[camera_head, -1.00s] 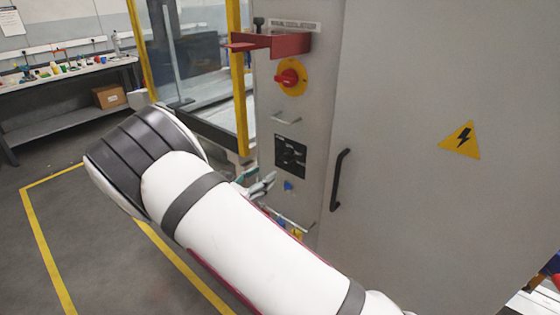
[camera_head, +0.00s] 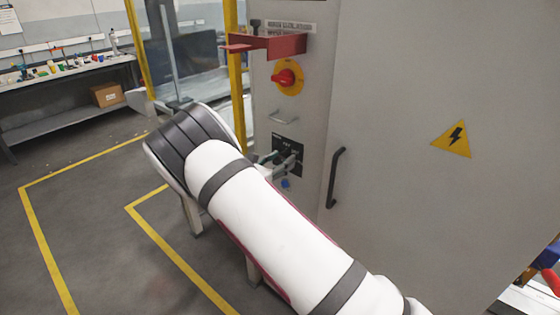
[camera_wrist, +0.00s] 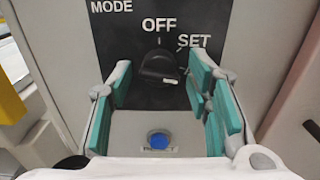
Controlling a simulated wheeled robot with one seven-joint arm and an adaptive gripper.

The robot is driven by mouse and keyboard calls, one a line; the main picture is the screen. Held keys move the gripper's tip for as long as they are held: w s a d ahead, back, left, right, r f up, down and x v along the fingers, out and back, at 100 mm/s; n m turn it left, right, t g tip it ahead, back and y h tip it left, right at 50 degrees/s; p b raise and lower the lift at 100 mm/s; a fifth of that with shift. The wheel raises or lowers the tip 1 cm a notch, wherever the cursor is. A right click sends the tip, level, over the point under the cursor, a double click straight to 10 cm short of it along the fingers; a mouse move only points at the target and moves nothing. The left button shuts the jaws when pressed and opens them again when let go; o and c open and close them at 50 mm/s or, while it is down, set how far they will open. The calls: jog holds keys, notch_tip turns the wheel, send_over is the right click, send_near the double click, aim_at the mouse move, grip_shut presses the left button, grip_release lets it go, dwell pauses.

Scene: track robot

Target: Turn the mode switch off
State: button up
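The mode switch is a black rotary knob (camera_wrist: 158,68) on a black plate (camera_wrist: 100,45) marked MODE, OFF and SET. OFF is above the knob and SET is to its upper right. The knob's grip looks roughly sideways, with a pale mark at its lower right; its exact setting is hard to tell. My gripper (camera_wrist: 159,78) is open, with teal-padded fingers left and right of the knob. I see no clear contact. In the head view my gripper (camera_head: 279,164) is in front of the black plate (camera_head: 293,145), partly hiding it and the knob.
A blue button (camera_wrist: 158,140) is below the plate. The grey cabinet (camera_head: 400,80) carries a red rotary switch (camera_head: 287,77), a red bracket (camera_head: 275,45), a small metal handle (camera_head: 282,117) and a black door handle (camera_head: 336,177). Yellow-lined floor is open at left.

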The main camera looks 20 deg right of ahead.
jog(key=c, duration=0.8)
jog(key=shift+c, duration=0.2)
jog(key=shift+n, duration=0.4)
jog(key=n+b, duration=0.1)
jog(key=n, duration=0.1)
jog(key=shift+n, duration=0.4)
jog(key=n+b, duration=0.1)
jog(key=n, duration=0.3)
jog(key=shift+n+b, duration=0.3)
jog(key=n+b, duration=0.1)
jog(key=n, duration=1)
jog(key=shift+s+r+n, duration=0.1)
jog(key=shift+n, duration=0.2)
